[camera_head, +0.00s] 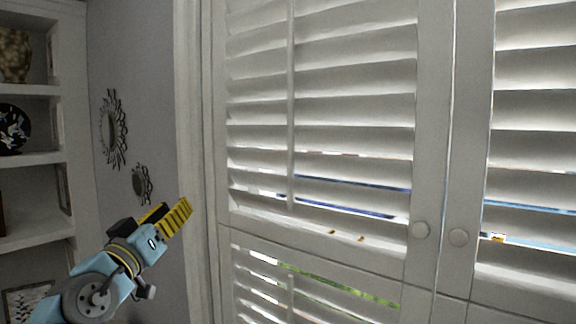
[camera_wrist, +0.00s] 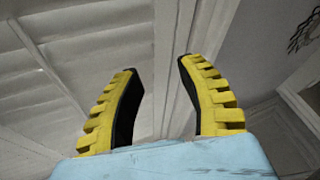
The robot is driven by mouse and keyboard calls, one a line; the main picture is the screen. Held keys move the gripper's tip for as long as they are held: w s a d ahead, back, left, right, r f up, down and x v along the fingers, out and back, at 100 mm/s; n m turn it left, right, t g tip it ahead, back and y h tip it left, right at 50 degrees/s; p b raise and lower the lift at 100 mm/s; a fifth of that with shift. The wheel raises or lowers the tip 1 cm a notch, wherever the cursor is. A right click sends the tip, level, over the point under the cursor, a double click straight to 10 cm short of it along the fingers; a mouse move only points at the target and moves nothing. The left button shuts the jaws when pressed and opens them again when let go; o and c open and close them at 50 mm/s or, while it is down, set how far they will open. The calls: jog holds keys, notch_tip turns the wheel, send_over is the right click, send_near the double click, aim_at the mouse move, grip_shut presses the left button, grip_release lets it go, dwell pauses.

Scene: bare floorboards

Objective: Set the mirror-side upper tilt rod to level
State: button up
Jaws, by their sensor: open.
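The upper tilt rod (camera_head: 291,110) on the mirror side is a thin white vertical bar in front of the upper left shutter's slats (camera_head: 355,80) in the head view. The slats slope, with narrow bright gaps near the bottom. In the wrist view, a pale rod (camera_wrist: 52,62) runs slantwise across slats at the left. My gripper (camera_head: 185,208), blue with yellow ribbed fingers, is left of the shutter, before the grey wall and frame edge, apart from the rod. In the wrist view its fingers (camera_wrist: 155,75) are spread with nothing between them.
Two dark-framed mirrors (camera_head: 113,130) hang on the grey wall (camera_head: 150,60). White shelves (camera_head: 30,160) with ornaments stand at the far left. A lower shutter panel (camera_head: 330,265) lies below the rail, and another shutter (camera_head: 535,110) is right.

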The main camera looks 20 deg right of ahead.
jog(key=s+d+r+m+g+h, duration=0.3)
jog(key=s+d+r+m+g, duration=0.25)
jog(key=s, duration=0.25)
jog(key=m+g, duration=0.2)
send_near(289, 165)
jog(key=p+x, duration=0.6)
jog(key=x, duration=0.4)
jog(key=shift+w+d, duration=0.15)
jog(key=shift+d, duration=0.1)
jog(key=shift+c, duration=0.2)
grip_shut()
